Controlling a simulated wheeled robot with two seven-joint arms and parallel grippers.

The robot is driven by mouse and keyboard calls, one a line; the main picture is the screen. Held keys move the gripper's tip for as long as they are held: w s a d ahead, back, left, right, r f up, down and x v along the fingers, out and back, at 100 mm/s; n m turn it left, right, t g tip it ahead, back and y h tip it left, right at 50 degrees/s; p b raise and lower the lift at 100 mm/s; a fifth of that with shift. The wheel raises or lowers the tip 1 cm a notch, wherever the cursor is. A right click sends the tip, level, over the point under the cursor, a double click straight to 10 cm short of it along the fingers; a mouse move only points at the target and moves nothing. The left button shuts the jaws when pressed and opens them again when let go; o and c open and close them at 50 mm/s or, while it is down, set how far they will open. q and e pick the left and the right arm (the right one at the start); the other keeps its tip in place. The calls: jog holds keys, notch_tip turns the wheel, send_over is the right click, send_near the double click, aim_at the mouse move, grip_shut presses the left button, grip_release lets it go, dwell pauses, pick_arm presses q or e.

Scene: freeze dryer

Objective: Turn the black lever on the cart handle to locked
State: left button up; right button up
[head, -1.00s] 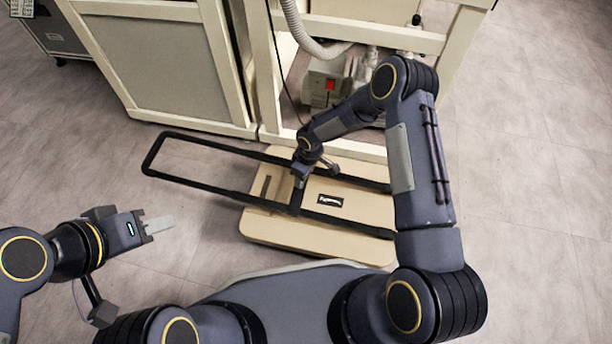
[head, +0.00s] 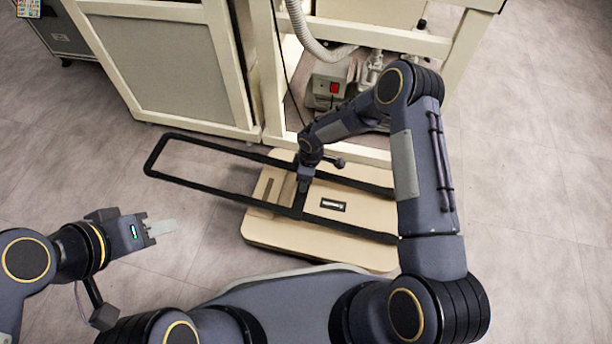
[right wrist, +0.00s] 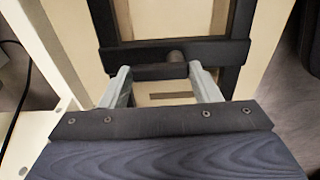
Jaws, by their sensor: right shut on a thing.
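The cart handle (head: 165,181) is a long black frame that reaches left over the beige cart (head: 275,230). My right gripper (head: 302,192) is at the handle's crossbar, pointing down. In the right wrist view, its two pale fingers (right wrist: 162,76) are at either end of the short black lever (right wrist: 160,71) and shut on it. The lever lies along the black crossbar (right wrist: 215,50), next to a round pivot stub. In the head view my wrist hides the lever. My left gripper (head: 160,228) is away from the cart, over bare floor at the left, and seems empty; its finger gap is unclear.
A cream frame (head: 265,95) with a cabinet panel stands behind the cart. A pump with a red switch (head: 333,88) and a ribbed hose (head: 310,35) are inside the frame.

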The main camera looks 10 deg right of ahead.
jog(key=o, duration=1)
jog(key=shift+r, duration=0.1)
jog(key=r+p, duration=0.1)
jog(key=r, duration=0.1)
jog(key=r+p, duration=0.1)
jog(key=r, duration=0.2)
jog(key=r+p, duration=0.1)
jog(key=r, duration=0.1)
jog(key=shift+s+d+r, duration=0.15)
jog(key=shift+d+r, duration=0.15)
jog(key=shift+d, duration=0.05)
